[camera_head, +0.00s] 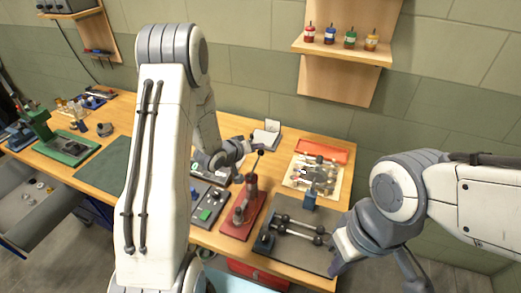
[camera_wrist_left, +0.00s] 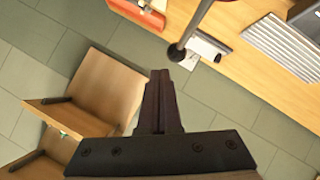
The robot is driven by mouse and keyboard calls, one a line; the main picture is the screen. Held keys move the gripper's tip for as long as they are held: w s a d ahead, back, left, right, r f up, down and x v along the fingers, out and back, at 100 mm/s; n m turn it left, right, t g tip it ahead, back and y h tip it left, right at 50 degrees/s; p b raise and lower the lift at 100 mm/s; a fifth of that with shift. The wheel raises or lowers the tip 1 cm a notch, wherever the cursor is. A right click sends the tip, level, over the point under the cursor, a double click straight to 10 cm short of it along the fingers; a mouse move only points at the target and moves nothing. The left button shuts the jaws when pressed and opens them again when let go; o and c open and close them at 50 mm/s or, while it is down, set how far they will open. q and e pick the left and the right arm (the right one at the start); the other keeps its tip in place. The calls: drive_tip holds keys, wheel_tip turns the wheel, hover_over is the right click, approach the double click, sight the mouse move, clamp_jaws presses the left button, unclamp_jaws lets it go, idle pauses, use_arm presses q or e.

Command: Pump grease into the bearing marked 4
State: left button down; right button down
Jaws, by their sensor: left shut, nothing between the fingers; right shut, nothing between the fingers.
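A red hand pump (camera_head: 243,208) with an upright lever stands on a red base on the bench. My left gripper (camera_head: 251,145) is shut and empty close to the lever's top, in the air. In the left wrist view, its closed fingers (camera_wrist_left: 159,98) point at a dark ball on a grey rod (camera_wrist_left: 178,53), with a small visible gap. Shafts with dark round parts and blue blocks (camera_head: 300,231) lie on a dark mat to the pump's right. I cannot read any bearing number 4. My right gripper (camera_head: 338,258) is shut and empty near the mat's right edge.
An orange-red tray and metal tools (camera_head: 318,172) lie behind the mat. A wall shelf (camera_head: 342,50) holds several small coloured bottles. A small white card stand (camera_head: 266,134) is behind the pump. A green press (camera_head: 68,147) stands at the far left.

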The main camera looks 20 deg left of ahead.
use_arm(q)
drive_tip(key=shift+r, duration=0.1)
drive_tip(key=r+p, duration=0.2)
drive_tip(key=s+r+p, duration=0.1)
drive_tip(key=r+p, duration=0.1)
drive_tip(key=shift+s+r, duration=0.15)
drive_tip(key=shift+r, duration=0.15)
idle(0.6)
